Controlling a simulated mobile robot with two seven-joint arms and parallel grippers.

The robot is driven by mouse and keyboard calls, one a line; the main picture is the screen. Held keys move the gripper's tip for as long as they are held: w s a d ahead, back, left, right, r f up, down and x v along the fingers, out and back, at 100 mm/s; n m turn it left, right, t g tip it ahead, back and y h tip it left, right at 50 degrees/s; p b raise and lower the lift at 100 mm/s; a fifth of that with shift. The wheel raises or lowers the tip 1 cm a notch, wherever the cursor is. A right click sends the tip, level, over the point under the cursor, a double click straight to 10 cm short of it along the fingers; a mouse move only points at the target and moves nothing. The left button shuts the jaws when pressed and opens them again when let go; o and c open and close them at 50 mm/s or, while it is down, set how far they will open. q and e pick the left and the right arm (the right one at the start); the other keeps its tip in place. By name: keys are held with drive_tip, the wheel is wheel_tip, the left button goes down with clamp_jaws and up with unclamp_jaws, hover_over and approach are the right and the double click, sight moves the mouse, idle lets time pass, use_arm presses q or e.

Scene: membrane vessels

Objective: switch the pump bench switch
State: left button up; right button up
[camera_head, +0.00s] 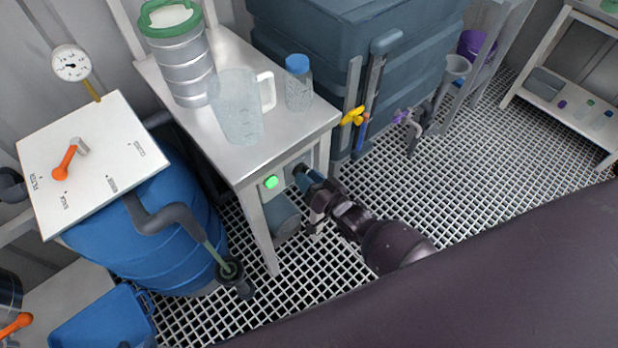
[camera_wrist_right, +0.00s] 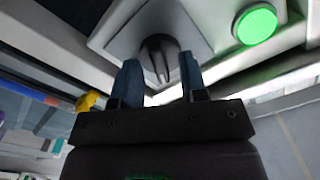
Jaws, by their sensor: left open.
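The pump bench switch is a dark rotary knob (camera_wrist_right: 158,55) on a grey square plate, beside a lit green button (camera_wrist_right: 256,23). In the head view the green button (camera_head: 271,182) shows on the bench's front panel, and the knob is hidden by my right gripper (camera_head: 303,172). That gripper reaches the panel just right of the button. In the right wrist view the blue fingers of the right gripper (camera_wrist_right: 160,72) are spread apart, with the knob ahead between their tips. I cannot tell whether they touch it. My left gripper is not in view.
On the bench (camera_head: 290,135) stand a clear jug (camera_head: 236,110), a blue-capped bottle (camera_head: 298,85) and a metal canister (camera_head: 185,65). A blue barrel (camera_head: 150,235) stands left, a large tank (camera_head: 330,50) behind. Yellow valve handles (camera_head: 354,116) lie right. Grating floor is open at right.

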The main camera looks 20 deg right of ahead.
drive_tip(key=shift+s, duration=0.1)
drive_tip(key=p+v, duration=0.1)
drive_tip(key=v, duration=0.9)
drive_tip(key=shift+s, duration=0.3)
drive_tip(key=shift+d, duration=0.15)
